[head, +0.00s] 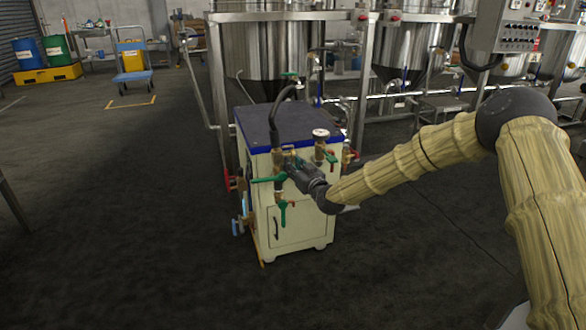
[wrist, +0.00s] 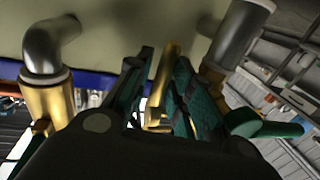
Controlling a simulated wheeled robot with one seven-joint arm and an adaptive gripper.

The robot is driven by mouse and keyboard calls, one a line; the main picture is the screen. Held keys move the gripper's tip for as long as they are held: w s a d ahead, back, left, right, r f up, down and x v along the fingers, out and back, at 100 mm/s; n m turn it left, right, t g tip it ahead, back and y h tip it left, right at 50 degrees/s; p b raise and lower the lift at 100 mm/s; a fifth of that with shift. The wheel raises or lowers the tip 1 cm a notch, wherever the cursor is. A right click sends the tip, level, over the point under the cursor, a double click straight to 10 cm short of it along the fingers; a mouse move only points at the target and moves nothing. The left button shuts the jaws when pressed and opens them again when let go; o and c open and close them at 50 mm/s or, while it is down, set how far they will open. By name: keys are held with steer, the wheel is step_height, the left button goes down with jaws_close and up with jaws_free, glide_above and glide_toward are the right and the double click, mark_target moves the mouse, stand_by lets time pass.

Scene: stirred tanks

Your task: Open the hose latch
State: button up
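A black hose (head: 275,112) curves down to a brass fitting (head: 277,158) on the front of a cream cabinet (head: 301,226) with a dark, blue-edged top. My gripper (head: 290,167) is at this fitting, and the head view does not show its fingers clearly. In the wrist view, a narrow brass bar (wrist: 167,75), which looks like the hose latch, lies between the fingers of my gripper (wrist: 164,92). The bar is close to the right, green-ribbed finger. A bright gap shows between it and the left finger. Whether it touches the right finger is unclear.
Green valve handles (head: 266,180) and a lower green handle (head: 283,211) stick out beside my gripper. A pressure gauge (head: 321,134) stands just right. Steel tanks (head: 265,50) and pipes are behind the cabinet. The floor (head: 120,220) to the left is clear.

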jaws_close()
